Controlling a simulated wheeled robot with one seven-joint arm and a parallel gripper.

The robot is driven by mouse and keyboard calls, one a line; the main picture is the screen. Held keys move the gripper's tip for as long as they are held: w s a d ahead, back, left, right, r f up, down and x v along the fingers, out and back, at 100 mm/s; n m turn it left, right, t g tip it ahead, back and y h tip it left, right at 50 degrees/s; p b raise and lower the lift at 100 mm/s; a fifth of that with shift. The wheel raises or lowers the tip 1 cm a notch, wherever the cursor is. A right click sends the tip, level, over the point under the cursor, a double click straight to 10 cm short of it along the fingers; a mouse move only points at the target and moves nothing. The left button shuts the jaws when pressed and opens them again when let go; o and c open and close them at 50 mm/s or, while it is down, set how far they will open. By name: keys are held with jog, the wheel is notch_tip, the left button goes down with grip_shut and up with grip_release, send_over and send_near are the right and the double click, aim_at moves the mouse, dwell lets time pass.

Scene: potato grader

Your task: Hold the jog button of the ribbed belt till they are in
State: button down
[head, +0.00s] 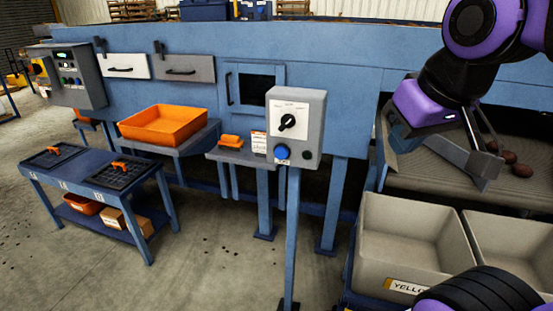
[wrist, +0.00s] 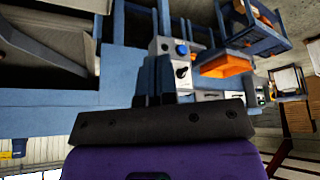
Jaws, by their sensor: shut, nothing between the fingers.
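The grey control box (head: 297,125) stands on a blue post in the head view, with a black selector knob (head: 287,122) and a round blue button (head: 281,152) below it. The blue button also shows in the wrist view (wrist: 181,49). The ribbed belt (head: 412,158) lies at the right, with a few brown potatoes (head: 521,170) on it, partly hidden by my arm. My gripper (wrist: 154,66) is shut and empty. In the head view it hangs over the belt, right of the control box and apart from the button; its fingertips are hard to make out there.
Two grey crates (head: 408,232) stand below the belt, the left labelled yellow. An orange tray (head: 165,124) sits on a shelf left of the control box. A blue bench (head: 95,187) stands at the left. The floor before the post is clear.

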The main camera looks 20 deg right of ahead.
aim_at(281, 154)
jog(key=w+d+f+n+g+h, duration=0.1)
jog(key=w+f+n+g+h, duration=0.1)
jog(key=w+f+n+h, duration=0.4)
jog(key=w+f+n+g+h, duration=0.1)
jog(key=w+f+n+h, duration=0.5)
jog(key=w, duration=0.3)
jog(key=w+a+f+n+t, duration=0.5)
jog(key=a+f+n+t, duration=0.1)
jog(key=a+n, duration=0.2)
jog(key=w+a+f+n+t+y, duration=0.1)
jog(key=w+a+f+n+t, duration=0.4)
jog(key=a+n, duration=0.3)
jog(key=shift+w+f+n+t, duration=0.35)
jog(key=shift+w+t, duration=0.15)
jog(key=shift+t, duration=0.3)
jog(key=x, duration=1.4)
jog(key=shift+f, duration=0.15)
jog(key=shift+w, duration=0.15)
